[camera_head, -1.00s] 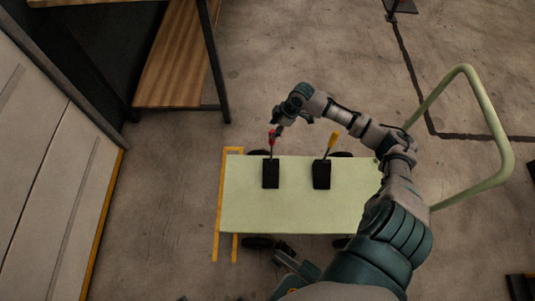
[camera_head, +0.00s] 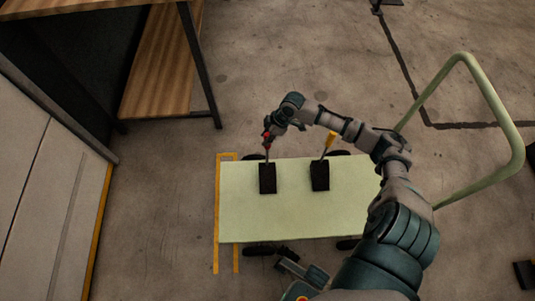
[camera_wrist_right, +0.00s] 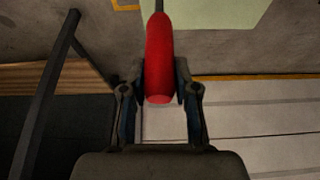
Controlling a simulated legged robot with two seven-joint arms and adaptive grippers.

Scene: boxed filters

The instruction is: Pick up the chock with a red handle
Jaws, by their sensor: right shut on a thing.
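The chock with a red handle (camera_head: 267,181) has a black block and a thin stem, and it stands upright at the left part of the pale green cart top (camera_head: 300,225). My right gripper (camera_head: 268,138) is at the top of its stem, shut on the red handle. In the right wrist view, the red handle (camera_wrist_right: 158,60) sits between both fingers. I cannot tell whether the block touches the cart. A second chock with a yellow handle (camera_head: 320,176) stands to its right.
The cart's green push handle (camera_head: 500,110) rises at the right. A wooden shelf with a dark frame (camera_head: 165,65) stands at the upper left, and pale panels (camera_head: 50,200) are at the left. Yellow floor marking (camera_head: 217,220) runs along the cart's left end.

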